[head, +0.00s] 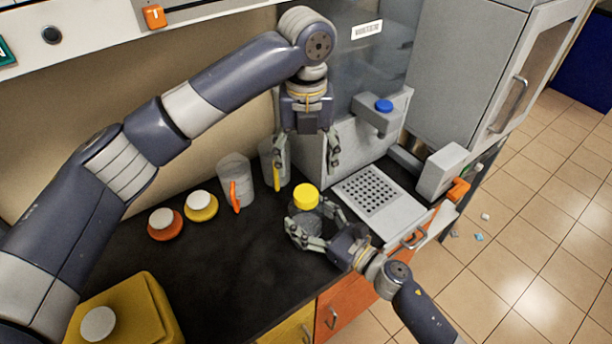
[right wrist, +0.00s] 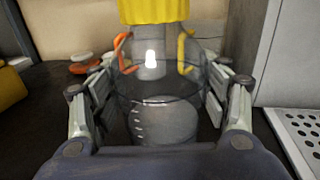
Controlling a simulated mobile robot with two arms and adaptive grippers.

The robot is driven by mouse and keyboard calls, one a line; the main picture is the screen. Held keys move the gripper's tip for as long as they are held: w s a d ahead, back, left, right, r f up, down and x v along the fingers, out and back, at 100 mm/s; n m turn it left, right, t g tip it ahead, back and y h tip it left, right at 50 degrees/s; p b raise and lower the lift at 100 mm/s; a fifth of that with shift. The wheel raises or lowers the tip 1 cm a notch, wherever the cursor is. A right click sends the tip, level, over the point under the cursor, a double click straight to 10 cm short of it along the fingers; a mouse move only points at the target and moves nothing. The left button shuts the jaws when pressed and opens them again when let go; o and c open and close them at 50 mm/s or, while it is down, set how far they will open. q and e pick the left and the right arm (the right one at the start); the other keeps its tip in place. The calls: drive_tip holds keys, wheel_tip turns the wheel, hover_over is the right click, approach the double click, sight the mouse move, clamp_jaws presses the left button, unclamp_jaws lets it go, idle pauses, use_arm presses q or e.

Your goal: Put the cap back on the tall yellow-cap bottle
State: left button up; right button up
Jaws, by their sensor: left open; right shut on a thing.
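The clear bottle (head: 304,220) stands upright near the front of the dark bench. The yellow cap (head: 306,196) is at its top; in the right wrist view the cap (right wrist: 154,10) shows at the upper edge, above the graduated bottle body (right wrist: 165,122). I cannot tell whether the cap is fully seated. My right gripper (head: 312,222) is shut around the bottle's body, with fingers on both sides in the right wrist view. My left gripper (head: 306,160) is open and empty, pointing down above and behind the cap, apart from it.
Two clear jugs, one with an orange handle (head: 234,195) and one with a yellow handle (head: 276,178), stand behind. Orange (head: 166,232) and yellow (head: 201,213) white-topped pieces lie left. A perforated plate (head: 369,190) is right.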

use_arm(q)
wheel_tip(320, 180, up, 2)
drive_tip(key=shift+r, duration=0.25)
use_arm(e)
drive_tip(key=o, duration=2.2)
drive_tip(key=shift+c, duration=0.2)
drive_tip(key=shift+s+d+f, duration=0.1)
drive_tip(key=shift+s+d, duration=0.25)
drive_tip(key=shift+d, duration=0.05)
drive_tip(key=v, duration=1.1)
